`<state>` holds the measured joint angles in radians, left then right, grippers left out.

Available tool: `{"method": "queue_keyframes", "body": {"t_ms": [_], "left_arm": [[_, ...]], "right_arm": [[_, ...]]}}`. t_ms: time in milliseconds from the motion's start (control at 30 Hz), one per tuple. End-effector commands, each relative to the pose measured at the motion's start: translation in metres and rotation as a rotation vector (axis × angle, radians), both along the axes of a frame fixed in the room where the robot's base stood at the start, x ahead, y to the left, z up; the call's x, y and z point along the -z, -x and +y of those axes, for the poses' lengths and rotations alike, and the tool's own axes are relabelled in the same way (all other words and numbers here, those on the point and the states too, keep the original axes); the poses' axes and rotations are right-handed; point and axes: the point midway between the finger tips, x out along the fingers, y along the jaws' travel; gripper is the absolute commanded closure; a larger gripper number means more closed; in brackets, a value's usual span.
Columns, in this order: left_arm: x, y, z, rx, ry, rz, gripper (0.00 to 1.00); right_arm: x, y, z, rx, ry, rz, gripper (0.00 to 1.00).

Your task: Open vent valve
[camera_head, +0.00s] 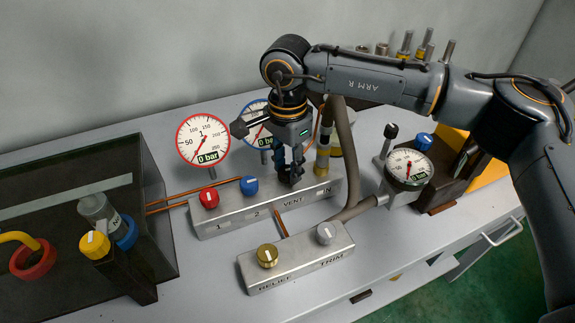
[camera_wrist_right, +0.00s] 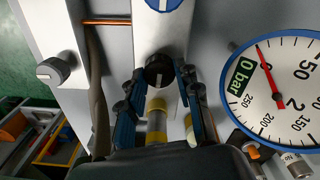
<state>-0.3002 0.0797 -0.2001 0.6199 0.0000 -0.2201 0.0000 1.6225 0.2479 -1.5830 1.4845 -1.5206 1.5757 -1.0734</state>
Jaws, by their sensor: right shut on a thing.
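The vent valve knob (camera_wrist_right: 158,70) is black with a white mark and sits on the grey manifold (camera_head: 262,208), above the label VENT. My right gripper (camera_head: 291,175) points down over this part of the manifold and hides most of the knob in the head view. In the right wrist view my right gripper (camera_wrist_right: 160,82) has its blue-padded fingers on either side of the knob, shut on it. My left gripper is not in view.
A red knob (camera_head: 209,197) and a blue knob (camera_head: 249,185) sit left on the manifold. Gauge 1 (camera_head: 203,140) and gauge 2 (camera_wrist_right: 275,85) read 0 bar. The relief/trim block (camera_head: 296,264) stands in front. A dark box (camera_head: 70,205) is at left.

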Motion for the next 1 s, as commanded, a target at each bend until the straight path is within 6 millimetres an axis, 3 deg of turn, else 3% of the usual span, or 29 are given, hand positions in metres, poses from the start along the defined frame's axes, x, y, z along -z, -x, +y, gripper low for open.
{"method": "queue_keyframes", "body": {"t_ms": [267,300,400,767,1000], "left_arm": [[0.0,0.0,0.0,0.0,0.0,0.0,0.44],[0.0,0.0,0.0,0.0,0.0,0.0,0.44],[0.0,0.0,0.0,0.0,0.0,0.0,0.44],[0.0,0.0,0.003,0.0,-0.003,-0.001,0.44],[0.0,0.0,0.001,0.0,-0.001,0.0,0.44]], "right_arm": [[0.0,0.0,0.0,0.001,0.001,-0.001,0.99],[0.0,0.0,0.0,0.001,0.001,-0.001,0.63],[0.0,0.0,0.0,0.001,0.001,-0.001,0.44],[-0.004,0.0,0.0,0.002,0.0,-0.001,0.44],[-0.043,-0.001,0.001,0.001,-0.001,-0.006,0.44]]}}
